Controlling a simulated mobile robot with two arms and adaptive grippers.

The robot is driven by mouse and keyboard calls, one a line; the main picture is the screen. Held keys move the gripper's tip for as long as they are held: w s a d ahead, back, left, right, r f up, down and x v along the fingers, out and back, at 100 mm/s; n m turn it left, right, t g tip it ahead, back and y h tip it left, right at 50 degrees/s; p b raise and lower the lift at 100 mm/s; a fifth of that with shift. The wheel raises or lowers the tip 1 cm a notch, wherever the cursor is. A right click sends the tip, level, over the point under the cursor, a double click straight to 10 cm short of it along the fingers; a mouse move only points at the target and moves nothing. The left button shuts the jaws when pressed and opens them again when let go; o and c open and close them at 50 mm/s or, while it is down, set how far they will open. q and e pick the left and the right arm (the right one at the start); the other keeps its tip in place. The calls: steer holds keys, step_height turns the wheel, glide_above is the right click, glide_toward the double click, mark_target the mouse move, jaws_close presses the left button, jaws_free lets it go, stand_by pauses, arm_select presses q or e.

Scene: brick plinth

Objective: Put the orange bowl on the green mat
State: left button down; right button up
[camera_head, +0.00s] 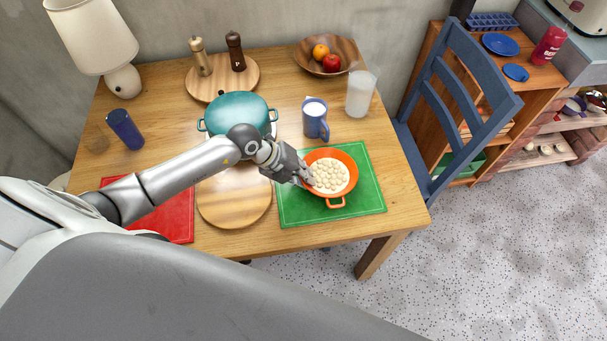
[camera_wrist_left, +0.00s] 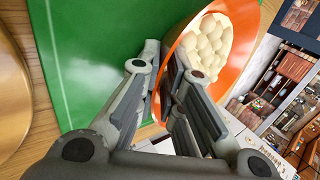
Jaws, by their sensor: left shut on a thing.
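The orange bowl (camera_head: 341,185) is filled with pale round pieces and shows over the right part of the green mat (camera_head: 290,208) in the head view. My left gripper (camera_head: 306,174) is shut on the bowl's left rim. In the left wrist view the bowl (camera_wrist_left: 246,62) is between the fingers (camera_wrist_left: 168,88) at its rim, with the green mat (camera_wrist_left: 95,60) behind. The bowl looks level in the head view. I cannot tell whether its base touches the mat. My right gripper is not in view.
A blue mug (camera_head: 315,124) and a clear tumbler (camera_head: 360,95) stand behind the mat. A teal pot (camera_head: 240,112), a round wooden board (camera_head: 235,208) and a red mat (camera_head: 178,215) lie to the left. A blue chair (camera_head: 455,95) stands at the table's right edge.

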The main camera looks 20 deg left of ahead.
arm_select(q)
steer(key=c, duration=1.9)
jaws_free()
steer(key=shift+s+f, duration=0.15)
steer(key=shift+f, duration=0.05)
steer(key=shift+o, duration=0.2)
steer(key=shift+a+r, duration=0.1)
steer(key=shift+r, duration=0.05)
steer(key=b+v, duration=0.1)
steer(key=v, duration=1)
steer(key=shift+r, duration=0.4)
steer(key=shift+a, duration=0.1)
steer(key=shift+s, duration=0.15)
